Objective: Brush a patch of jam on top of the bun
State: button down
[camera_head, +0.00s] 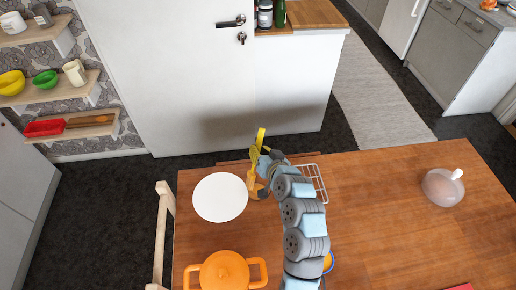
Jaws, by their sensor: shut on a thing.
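My gripper (258,176) is above the back edge of the wooden table, just right of the white plate (217,197). It is shut on a slim yellow thing (261,138) that sticks up above it; I cannot tell whether this is the brush. The lower end of this thing is not clear, and the gripper partly blocks it. A wire rack (318,178) shows behind my arm, mostly hidden. I cannot make out a bun or a jam patch. A rounded, translucent brownish vessel with a white knob (443,188) stands at the right; its contents are unclear.
An orange pot (225,272) stands at the front left of the table (390,230). A small orange item with a blue rim (328,262) is partly behind my arm. A chair (164,230) stands at the left edge. The table's right middle is clear.

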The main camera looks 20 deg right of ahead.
aim_at(260, 142)
notch_tip(260, 142, down, 3)
jog(key=shift+w+d+r+b, duration=0.15)
jog(key=shift+b, duration=0.5)
jog(key=shift+a+f+p, duration=0.3)
jog(key=shift+f+p, duration=0.05)
jog(key=shift+f, duration=0.3)
jog(key=r, duration=0.2)
jog(key=r+p, duration=0.1)
jog(key=shift+d+r, duration=0.2)
jog(key=shift+r, duration=0.2)
jog(key=shift+a+r+p, duration=0.1)
jog(key=shift+r+p, duration=0.25)
jog(key=shift+r, duration=0.2)
jog(key=shift+r+p, duration=0.95)
jog(key=shift+r, duration=0.85)
